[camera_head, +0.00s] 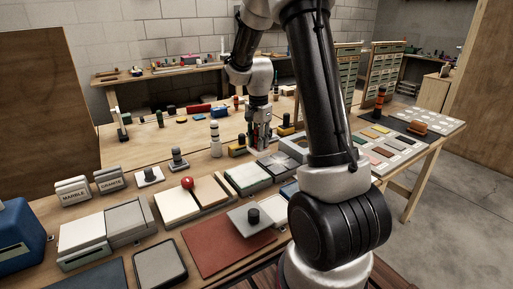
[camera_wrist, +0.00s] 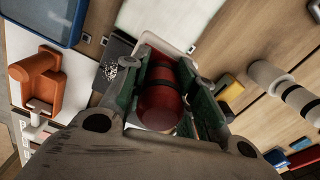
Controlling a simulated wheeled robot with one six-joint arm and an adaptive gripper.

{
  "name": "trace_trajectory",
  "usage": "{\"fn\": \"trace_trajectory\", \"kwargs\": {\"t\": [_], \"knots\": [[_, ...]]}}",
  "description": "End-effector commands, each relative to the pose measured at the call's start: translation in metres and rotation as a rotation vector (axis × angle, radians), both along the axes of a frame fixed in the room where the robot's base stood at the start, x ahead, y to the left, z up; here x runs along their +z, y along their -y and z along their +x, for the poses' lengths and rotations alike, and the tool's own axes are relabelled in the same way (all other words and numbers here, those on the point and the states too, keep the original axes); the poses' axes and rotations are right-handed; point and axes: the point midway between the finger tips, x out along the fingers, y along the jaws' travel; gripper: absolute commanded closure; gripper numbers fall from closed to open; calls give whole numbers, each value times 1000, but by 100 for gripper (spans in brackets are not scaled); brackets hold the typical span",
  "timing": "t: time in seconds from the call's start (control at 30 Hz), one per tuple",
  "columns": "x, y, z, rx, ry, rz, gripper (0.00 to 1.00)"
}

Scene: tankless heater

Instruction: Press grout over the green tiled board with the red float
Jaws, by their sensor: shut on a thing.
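My gripper (camera_head: 262,140) hangs over the middle of the long workbench in the head view. In the wrist view my gripper (camera_wrist: 167,95) is shut around a red cylinder (camera_wrist: 160,103) with a dark band, which looks like the red float's handle. Its fingers cover the cylinder's sides, and the float's underside is hidden. A pale, greenish panel (camera_head: 247,177), possibly the green tiled board, lies on the bench in front of my gripper in the head view. Its tile pattern and any grout on it are too small to make out.
A banded white bottle (camera_head: 215,140) and a yellow-black tool (camera_head: 237,150) stand left of my gripper. A red ball knob (camera_head: 188,183) sits on a cream board. A reddish-brown board (camera_head: 215,250) with a grey plate tool (camera_head: 252,220) lies in front.

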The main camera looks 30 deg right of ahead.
Motion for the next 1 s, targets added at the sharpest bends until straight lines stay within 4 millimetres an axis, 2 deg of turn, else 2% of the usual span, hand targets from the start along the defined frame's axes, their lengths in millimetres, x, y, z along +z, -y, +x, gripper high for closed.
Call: {"fn": "trace_trajectory", "kwargs": {"t": [0.1,0.27,1.0], "knots": [[11,3,0,2,3,0,100],[20,5,-2,3,1,-1,100],[20,5,-2,3,0,0,100]]}}
